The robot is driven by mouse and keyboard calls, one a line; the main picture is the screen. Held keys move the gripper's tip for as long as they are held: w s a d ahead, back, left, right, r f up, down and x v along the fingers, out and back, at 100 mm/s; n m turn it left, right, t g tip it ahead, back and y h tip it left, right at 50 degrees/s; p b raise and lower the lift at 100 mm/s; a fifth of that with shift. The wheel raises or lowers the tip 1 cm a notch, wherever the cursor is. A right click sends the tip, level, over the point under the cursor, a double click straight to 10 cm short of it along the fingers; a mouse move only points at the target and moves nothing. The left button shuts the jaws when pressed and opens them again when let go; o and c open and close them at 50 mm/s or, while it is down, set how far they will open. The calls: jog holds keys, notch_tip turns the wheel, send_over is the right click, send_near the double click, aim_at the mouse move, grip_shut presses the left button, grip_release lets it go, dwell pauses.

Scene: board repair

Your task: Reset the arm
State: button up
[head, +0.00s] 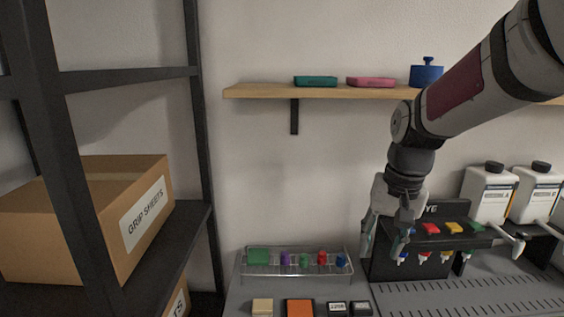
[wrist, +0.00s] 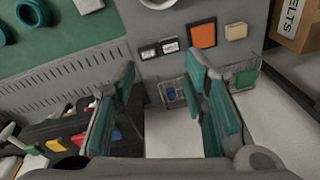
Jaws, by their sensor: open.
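My gripper (head: 386,238) hangs from my arm at the right of the head view, in front of the black rack and above the bench. In the wrist view my gripper (wrist: 160,110) shows two green-padded fingers spread wide apart. Nothing is between the fingers; bare floor or wall and part of the wire tray show through the gap.
A wire tray (head: 300,277) with several small coloured parts stands left of the black rack (head: 385,266). White bottles (head: 490,192) stand right. A wooden shelf (head: 260,91) is above. A dark shelving unit with a cardboard box (head: 75,237) is at left.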

jog(key=s+r+n+t+p, duration=0.1)
jog(key=s+r, duration=0.1)
jog(key=s, duration=1)
jog(key=s+r+n+t, duration=0.1)
jog(key=s+r+n, duration=0.1)
jog(key=s, duration=0.9)
jog(key=shift+s+d+r+t+h+p, duration=0.2)
jog(key=shift+s+r+t+h+p, duration=0.2)
jog(key=shift+r, duration=0.4)
